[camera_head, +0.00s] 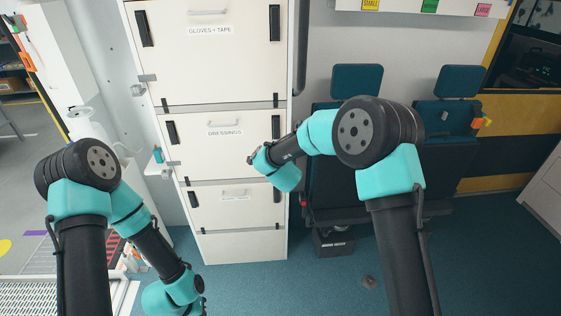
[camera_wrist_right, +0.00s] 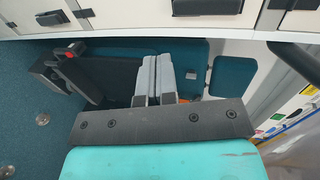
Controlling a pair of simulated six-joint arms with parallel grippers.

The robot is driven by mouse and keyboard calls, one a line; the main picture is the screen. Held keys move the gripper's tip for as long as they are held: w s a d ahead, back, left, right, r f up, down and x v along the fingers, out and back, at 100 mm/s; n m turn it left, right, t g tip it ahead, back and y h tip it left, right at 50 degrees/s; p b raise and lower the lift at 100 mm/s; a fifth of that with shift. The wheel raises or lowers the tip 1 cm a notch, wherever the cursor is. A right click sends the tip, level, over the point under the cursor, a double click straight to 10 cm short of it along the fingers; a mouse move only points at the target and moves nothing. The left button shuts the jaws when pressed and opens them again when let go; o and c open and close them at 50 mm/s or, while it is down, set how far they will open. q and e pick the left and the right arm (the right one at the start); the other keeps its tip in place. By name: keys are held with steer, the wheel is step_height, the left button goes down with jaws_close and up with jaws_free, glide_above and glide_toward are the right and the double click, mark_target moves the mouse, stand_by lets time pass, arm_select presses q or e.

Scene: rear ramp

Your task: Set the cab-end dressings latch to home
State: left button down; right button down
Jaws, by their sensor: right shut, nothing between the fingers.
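The dressings drawer (camera_head: 222,145) is a white front labelled DRESSINGS in the middle of the cabinet. It has a black upright latch at its left side (camera_head: 173,132) and another at its right side (camera_head: 276,127). I cannot tell which one is the cab-end latch. Both look upright. My right wrist is in front of the drawer's lower right area, below the right latch. My right gripper (camera_wrist_right: 156,80) shows in the right wrist view, its grey fingers shut together and empty. Its contact with any latch does not show. My left gripper is out of view below my left wrist.
A gloves and tape drawer (camera_head: 208,60) is above and another drawer (camera_head: 233,206) is below. Dark teal seats (camera_head: 357,82) stand right of the cabinet. A black box (camera_head: 333,241) sits on the floor. A drawer handle (camera_wrist_right: 207,7) shows in the right wrist view.

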steer(key=shift+s, duration=1.4)
steer(key=shift+d, duration=0.1)
steer(key=s+d+f+n+g, duration=0.25)
steer(key=s+d+f, duration=0.2)
steer(key=f, duration=0.25)
steer(key=s+d+f+n+g+y, duration=0.1)
steer(key=s+d+f+n+g, duration=0.15)
steer(key=s+f, duration=0.3)
steer(key=s+d+f+n+g, duration=0.1)
steer(key=s+d+f+n, duration=0.25)
steer(key=f, duration=0.35)
steer(key=s+d+f+n+g, duration=0.2)
steer(key=s+f, duration=0.1)
steer(key=s, duration=0.5)
steer(key=s+d+f+n+g+y, duration=0.1)
steer(key=s+d+f+n+g, duration=0.2)
steer(key=s, duration=0.5)
steer(key=s+d+f+n+g+y, duration=0.1)
steer(key=s+d+f+n+g, duration=0.1)
steer(key=s, duration=0.7)
steer(key=shift+d+f+g, duration=0.15)
steer(key=shift+f+g, duration=0.15)
steer(key=shift+f, duration=0.45)
